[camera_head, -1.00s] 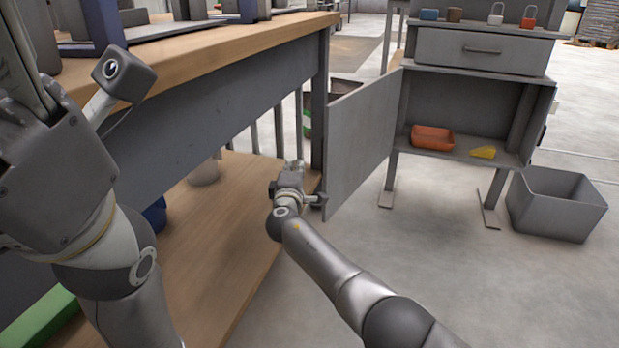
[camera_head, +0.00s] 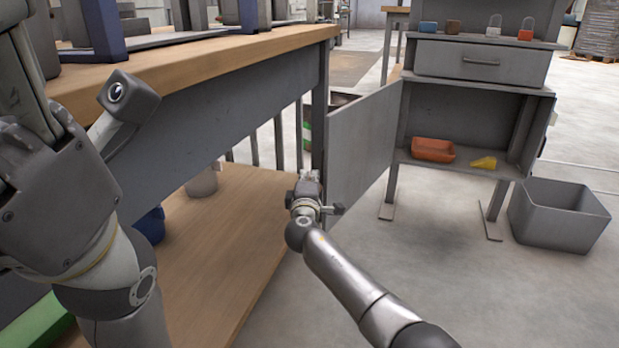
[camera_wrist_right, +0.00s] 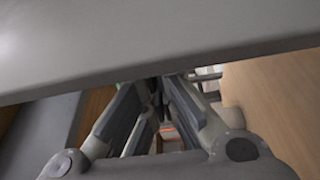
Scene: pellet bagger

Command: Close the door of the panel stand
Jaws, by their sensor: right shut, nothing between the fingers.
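The panel stand (camera_head: 481,63) is a grey cabinet on legs at the right of the head view. Its flat grey door (camera_head: 362,140) stands wide open, swung out to the left of the opening. My right gripper (camera_head: 308,176) is shut and empty, low beside the door's free edge, on its left side. In the right wrist view the shut fingers (camera_wrist_right: 158,88) reach under a broad grey surface, apparently the door (camera_wrist_right: 150,40). Contact cannot be made out. My left gripper (camera_head: 45,170) is at the left edge; its fingers do not show clearly.
A workbench (camera_head: 230,60) with a wooden lower shelf (camera_head: 225,230) stands left, close to the right gripper. Inside the stand lie an orange tray (camera_head: 433,150) and a yellow piece (camera_head: 484,163). A grey bin (camera_head: 560,212) stands right. Floor before the stand is clear.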

